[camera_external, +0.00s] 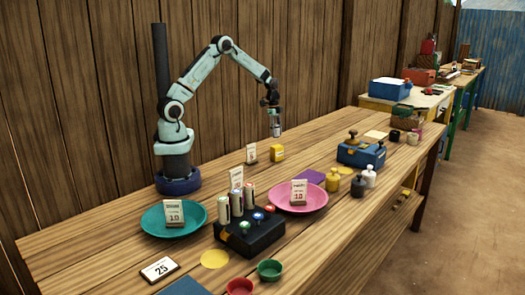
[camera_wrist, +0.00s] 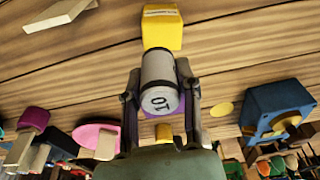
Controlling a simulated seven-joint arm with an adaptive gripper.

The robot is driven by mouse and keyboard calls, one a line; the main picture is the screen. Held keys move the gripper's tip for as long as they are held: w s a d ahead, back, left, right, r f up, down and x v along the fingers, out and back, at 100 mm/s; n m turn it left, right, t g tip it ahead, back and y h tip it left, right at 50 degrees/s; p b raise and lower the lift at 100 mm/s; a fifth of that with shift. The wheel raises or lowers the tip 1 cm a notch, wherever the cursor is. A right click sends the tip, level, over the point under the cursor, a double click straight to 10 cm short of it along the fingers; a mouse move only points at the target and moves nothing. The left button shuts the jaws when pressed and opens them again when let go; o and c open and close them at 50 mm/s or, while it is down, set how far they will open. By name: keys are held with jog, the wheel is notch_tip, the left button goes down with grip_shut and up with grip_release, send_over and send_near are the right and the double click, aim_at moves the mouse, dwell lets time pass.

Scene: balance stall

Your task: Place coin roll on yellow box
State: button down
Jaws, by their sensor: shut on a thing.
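My gripper (camera_external: 271,107) is shut on a coin roll (camera_external: 276,130), a pale grey cylinder with a dark lower end in the external view. In the wrist view the roll (camera_wrist: 157,68) sits between the two fingers (camera_wrist: 160,97), and its near end reads "10". The small yellow box (camera_external: 278,153) stands on the table below the roll in the external view. In the wrist view the yellow box (camera_wrist: 163,30) is just past the roll's far end, partly hidden by it. The roll looks held in the air, apart from the box.
A white card (camera_external: 251,153) stands left of the yellow box. A pink plate (camera_external: 316,203), a teal plate (camera_external: 150,222), a black holder (camera_external: 240,242) with upright rolls, and a blue weight box (camera_external: 350,157) stand nearby. Bare table surrounds the yellow box's right side.

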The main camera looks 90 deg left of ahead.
aim_at(278, 146)
jog(key=shift+w+a+f, duration=0.1)
jog(key=shift+w+f, duration=0.1)
jog(key=shift+f, duration=0.05)
jog(key=shift+w+f, duration=0.15)
jog(key=shift+f, duration=1.5)
jog(key=shift+f, duration=0.15)
jog(key=c, duration=0.8)
grip_release()
jog(key=r, duration=0.4)
jog(key=s+a+r, duration=0.1)
jog(key=r, duration=0.7)
jog(key=shift+s+a+r, duration=0.1)
jog(key=shift+s+a, duration=0.05)
jog(key=shift+s, duration=0.05)
